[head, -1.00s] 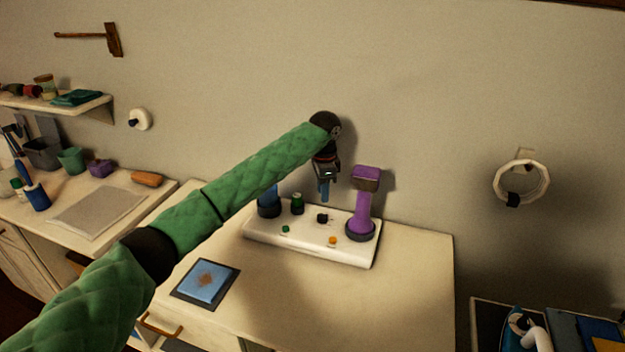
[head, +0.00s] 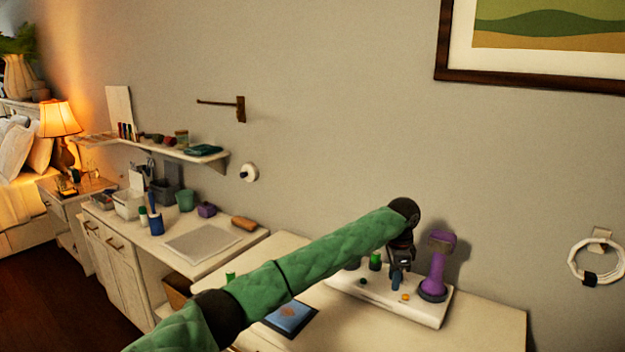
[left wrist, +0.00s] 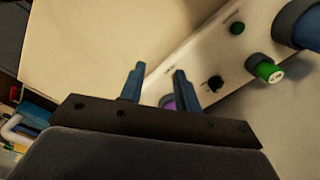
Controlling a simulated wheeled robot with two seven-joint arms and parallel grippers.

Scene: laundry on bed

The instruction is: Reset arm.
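My left arm, in a green quilted sleeve, reaches from the bottom of the head view over a pale cabinet top. My left gripper (head: 397,281) hangs pointing down above a white base board (head: 425,306), beside a purple upright tool (head: 436,265). In the left wrist view the two blue fingers of the left gripper (left wrist: 156,88) stand apart with nothing held between them. A bit of purple shows between the fingers. My right gripper is in neither view.
A wall shelf (head: 190,152), a wooden wall bracket (head: 240,108) and a white ring holder (head: 597,262) stick out from the wall. A left counter (head: 180,268) holds cups and a grey mat (head: 203,243).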

